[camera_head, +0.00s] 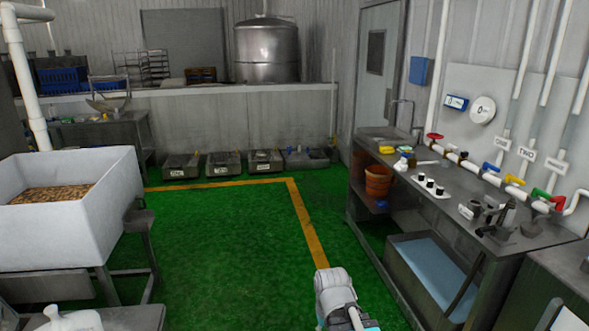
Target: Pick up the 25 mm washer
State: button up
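I cannot make out the 25 mm washer in the head view. Several small items lie on the steel bench (453,204) at the right, too small to tell apart as washers. Among them is a white tray (437,194) with a few dark, round-topped pieces. Grey metal parts (490,215) stand farther right on the bench. A grey and teal part of my arm shows at the bottom edge, left of the bench. My gripper itself is not in view.
Pipes with coloured valves run along the wall behind. A white tub (92,222) stands at the left. The green floor (225,235) between is clear.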

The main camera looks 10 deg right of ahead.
aim_at(440, 190)
jog(key=z, duration=0.05)
jog(key=i, duration=3.7)
jog(key=z, duration=1.55)
